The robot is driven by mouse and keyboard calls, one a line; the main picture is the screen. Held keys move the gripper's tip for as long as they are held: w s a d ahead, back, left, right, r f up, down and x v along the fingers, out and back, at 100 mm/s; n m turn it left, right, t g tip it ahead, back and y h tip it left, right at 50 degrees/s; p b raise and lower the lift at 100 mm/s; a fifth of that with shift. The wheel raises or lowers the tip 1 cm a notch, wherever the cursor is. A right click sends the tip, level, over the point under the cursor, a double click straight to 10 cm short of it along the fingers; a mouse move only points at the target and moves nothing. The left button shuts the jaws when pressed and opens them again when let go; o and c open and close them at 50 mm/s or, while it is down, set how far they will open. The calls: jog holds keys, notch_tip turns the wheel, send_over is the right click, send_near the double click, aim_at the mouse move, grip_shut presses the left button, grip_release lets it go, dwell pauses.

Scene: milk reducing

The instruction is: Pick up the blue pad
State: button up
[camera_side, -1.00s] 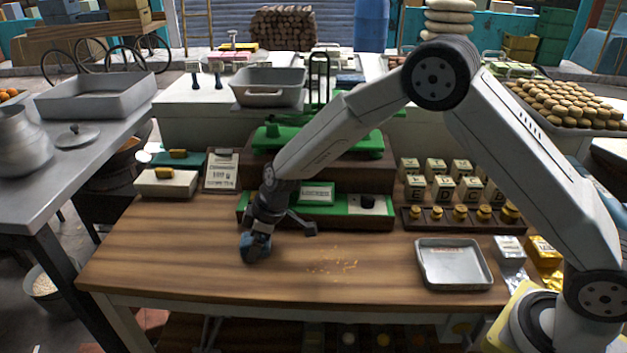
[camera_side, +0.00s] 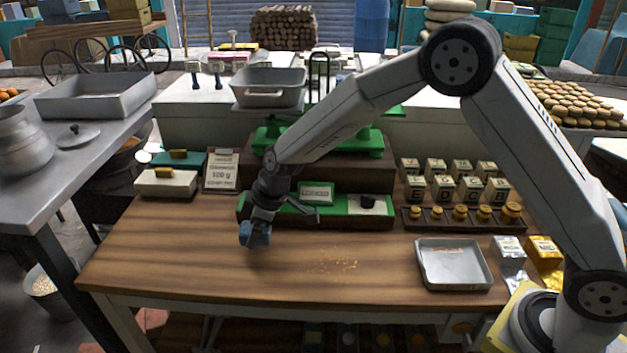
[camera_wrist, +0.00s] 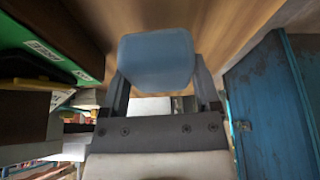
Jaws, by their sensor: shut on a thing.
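The blue pad (camera_wrist: 157,60) sits between the two fingers of my gripper (camera_wrist: 160,88) in the wrist view. It is a smooth, rounded light-blue block. In the side view the blue pad (camera_side: 256,235) hangs at the lower end of my gripper (camera_side: 262,222), over the left part of the wooden table. My gripper is shut on the pad. The pad looks raised a little above the table top, though the gap is hard to judge.
A metal tray (camera_side: 452,285) lies at the right, left of several foil packs. A row of brass weights (camera_side: 460,213) stands behind it. Crumbs (camera_side: 338,266) lie mid-table; the front is clear.

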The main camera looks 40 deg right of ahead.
jog(key=s+d+r, duration=0.3)
jog(key=s+r, duration=0.6)
jog(key=s, duration=0.4)
jog(key=shift+d+r, duration=0.2)
jog(key=shift+d, duration=0.1)
jog(key=o, duration=0.6)
jog(key=shift+c, duration=0.2)
jog(key=c, duration=0.4)
jog(key=shift+s+d+f, duration=0.7)
jog(key=shift+s+f, duration=0.15)
jog(key=shift+s, duration=0.25)
jog(key=shift+s+d+f, duration=0.75)
jog(key=shift+s+f, duration=0.1)
jog(key=shift+s, duration=0.25)
jog(key=shift+s+d+f, duration=0.7)
jog(key=shift+s+f, duration=0.15)
jog(key=shift+s, duration=0.25)
jog(key=shift+c, duration=0.2)
